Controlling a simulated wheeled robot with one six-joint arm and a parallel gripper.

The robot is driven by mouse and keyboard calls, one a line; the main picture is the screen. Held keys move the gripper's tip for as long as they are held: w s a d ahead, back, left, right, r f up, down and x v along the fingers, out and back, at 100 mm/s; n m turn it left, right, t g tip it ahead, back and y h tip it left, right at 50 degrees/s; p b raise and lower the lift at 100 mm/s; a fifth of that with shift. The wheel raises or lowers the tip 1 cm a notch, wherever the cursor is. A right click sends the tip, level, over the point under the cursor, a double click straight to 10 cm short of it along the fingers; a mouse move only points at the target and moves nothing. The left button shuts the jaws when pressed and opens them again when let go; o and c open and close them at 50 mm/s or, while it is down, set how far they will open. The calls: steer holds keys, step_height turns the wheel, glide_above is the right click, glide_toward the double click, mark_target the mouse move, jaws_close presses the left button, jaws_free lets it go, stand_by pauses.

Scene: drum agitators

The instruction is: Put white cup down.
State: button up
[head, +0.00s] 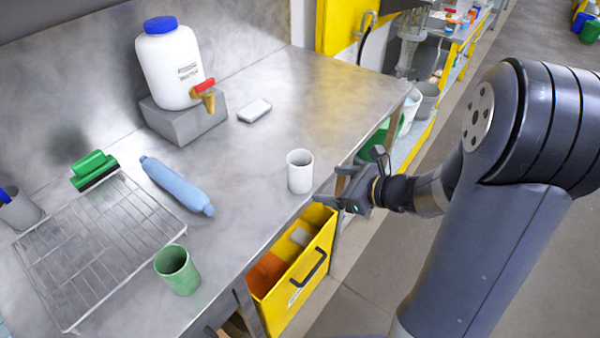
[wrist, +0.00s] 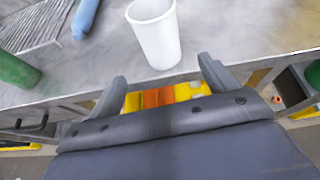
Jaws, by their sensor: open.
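The white cup (head: 300,171) stands upright on the metal bench near its front edge. In the wrist view the white cup (wrist: 155,36) stands just beyond my fingertips, in line with the gap between them. My gripper (head: 335,189) is beside the cup at the bench edge, to its right in the head view. In the wrist view my gripper (wrist: 166,80) has its two fingers spread apart with nothing between them. The cup and fingers look apart.
An open yellow drawer (head: 292,270) is below the edge.

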mark_target(311, 166)
steer(key=r, duration=0.2)
steer(key=w+r+t+y, duration=0.1)
steer(key=shift+a+m, duration=0.4)
steer(key=shift+w+a, duration=0.2)
steer(key=shift+a, duration=0.1)
steer(key=x, duration=0.4)
steer(key=shift+w+a, duration=0.25)
steer(key=shift+a, duration=0.05)
steer(key=x, duration=0.1)
steer(key=p+x, duration=0.2)
steer(key=x, duration=0.1)
steer(key=shift+a+r, duration=0.25)
steer(key=shift+r, duration=0.1)
steer(key=shift+w+a+f, duration=0.25)
steer(key=shift+w+a, duration=0.1)
steer(key=shift+a, duration=0.05)
steer(key=shift+c, duration=0.2)
steer(key=c, duration=1.1)
